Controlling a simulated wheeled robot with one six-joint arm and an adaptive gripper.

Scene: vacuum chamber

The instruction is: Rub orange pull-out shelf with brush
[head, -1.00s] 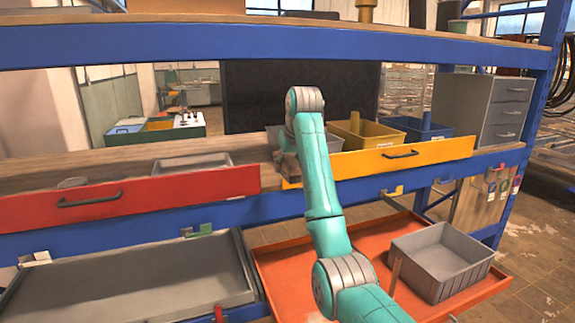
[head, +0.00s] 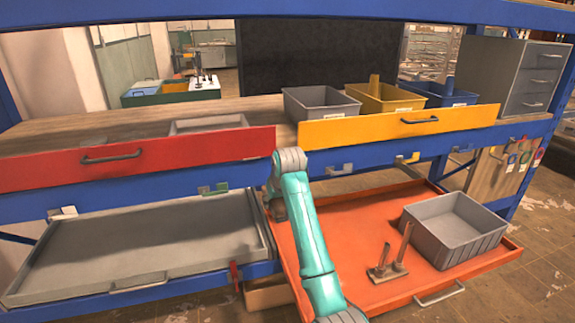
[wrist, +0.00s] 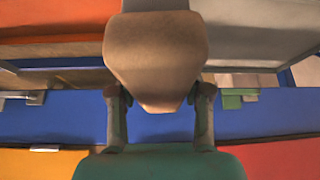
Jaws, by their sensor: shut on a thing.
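The orange pull-out shelf (head: 345,225) is drawn out at the lower right in the head view. Part of it shows at the upper left of the wrist view (wrist: 50,22). My gripper (wrist: 158,100) is shut on a brown, blocky thing, taken to be the brush (wrist: 157,50), held between its two fingers in the wrist view. Its bristles cannot be made out. In the head view my gripper (head: 275,208) is mostly hidden behind my arm, near the shelf's back left corner. Whether the brush touches the shelf cannot be told.
A grey bin (head: 455,232) stands on the shelf's right side, with a small wooden stand with upright posts (head: 388,268) beside it. A grey tray (head: 135,245) lies to the left. Red (head: 140,158) and yellow (head: 400,127) drawers jut out above. The shelf's middle is clear.

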